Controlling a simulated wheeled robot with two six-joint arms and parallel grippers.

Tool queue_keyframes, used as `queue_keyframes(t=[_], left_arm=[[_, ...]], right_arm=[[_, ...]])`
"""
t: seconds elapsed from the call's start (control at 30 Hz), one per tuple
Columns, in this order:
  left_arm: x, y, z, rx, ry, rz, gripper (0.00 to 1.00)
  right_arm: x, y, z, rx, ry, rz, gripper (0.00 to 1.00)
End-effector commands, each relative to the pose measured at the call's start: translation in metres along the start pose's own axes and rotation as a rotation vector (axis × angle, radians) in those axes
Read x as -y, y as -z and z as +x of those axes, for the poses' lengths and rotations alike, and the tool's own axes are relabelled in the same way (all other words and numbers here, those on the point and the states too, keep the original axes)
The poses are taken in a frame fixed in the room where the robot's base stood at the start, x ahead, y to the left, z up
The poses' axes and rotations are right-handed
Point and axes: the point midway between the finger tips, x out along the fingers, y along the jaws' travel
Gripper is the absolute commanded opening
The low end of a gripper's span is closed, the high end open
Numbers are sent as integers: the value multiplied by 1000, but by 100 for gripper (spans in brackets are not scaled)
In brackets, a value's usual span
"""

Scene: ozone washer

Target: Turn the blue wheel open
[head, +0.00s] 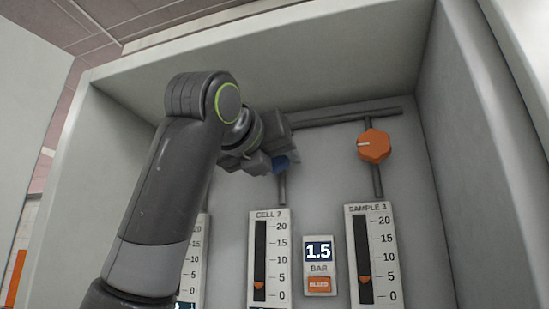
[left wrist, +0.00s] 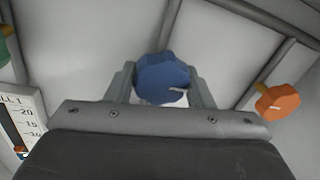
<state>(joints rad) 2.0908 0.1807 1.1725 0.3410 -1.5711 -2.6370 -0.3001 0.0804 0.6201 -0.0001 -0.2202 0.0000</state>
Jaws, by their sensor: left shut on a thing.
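The blue wheel (left wrist: 163,78) is a faceted knob with a white pointer line, at the middle of the left wrist view. The pointer points right in that view. In the head view only a small part of the wheel (head: 281,163) shows beside my gripper, above the CELL 7 gauge. My left gripper (left wrist: 160,88) is shut on the wheel, with one finger on each side. In the head view my left gripper (head: 272,150) and arm hide most of the wheel. The CELL 7 gauge (head: 269,256) has its orange marker low, between 0 and 5. My right gripper is not in view.
An orange wheel (head: 374,146) sits to the right, above the SAMPLE 3 gauge (head: 373,256). A display (head: 318,250) reads 1.5 BAR above an orange BLEED button (head: 319,285). A green knob (left wrist: 5,47) shows at left. Cabinet walls enclose the panel.

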Motion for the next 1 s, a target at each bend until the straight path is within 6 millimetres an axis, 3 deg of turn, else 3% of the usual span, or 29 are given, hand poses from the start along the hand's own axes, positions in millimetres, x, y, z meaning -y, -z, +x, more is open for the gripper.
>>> queue_keyframes(t=[0.53,0.57,0.67,1.0], left_arm=[[0,-2,-1,5,0,25,25],[0,-2,-1,5,0,24,52],[0,-2,-1,3,0,24,65],[0,0,-2,0,0,22,68]], right_arm=[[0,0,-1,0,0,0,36],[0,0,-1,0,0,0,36],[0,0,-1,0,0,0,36],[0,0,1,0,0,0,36]])
